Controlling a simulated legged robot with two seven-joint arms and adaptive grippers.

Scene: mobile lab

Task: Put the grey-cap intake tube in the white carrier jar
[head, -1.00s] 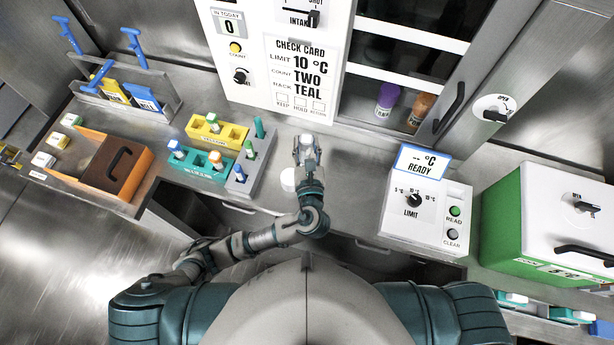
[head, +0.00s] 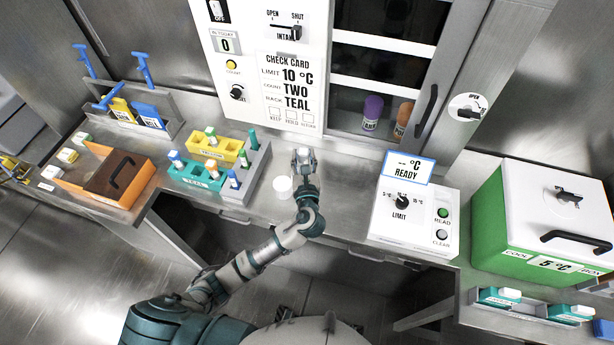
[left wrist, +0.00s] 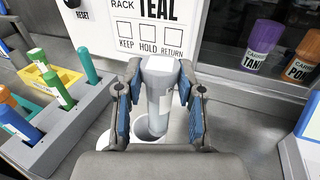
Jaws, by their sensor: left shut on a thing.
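My left gripper (head: 304,160) is shut on the grey-cap intake tube (left wrist: 159,80). The tube is roughly upright between the blue-padded fingers (left wrist: 158,118) in the left wrist view, its grey cap toward the camera. In the left wrist view the jar's round mouth (left wrist: 146,130) shows behind and below the tube. The tube's lower end overlaps it there; I cannot tell whether it is inside. My right gripper is not in view.
A grey rack (head: 258,165) with yellow and teal tube blocks stands left of the gripper. The reader box (head: 412,225) stands to the right. The white check-card panel (head: 250,90) rises behind. Bare counter (head: 345,190) lies between gripper and reader.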

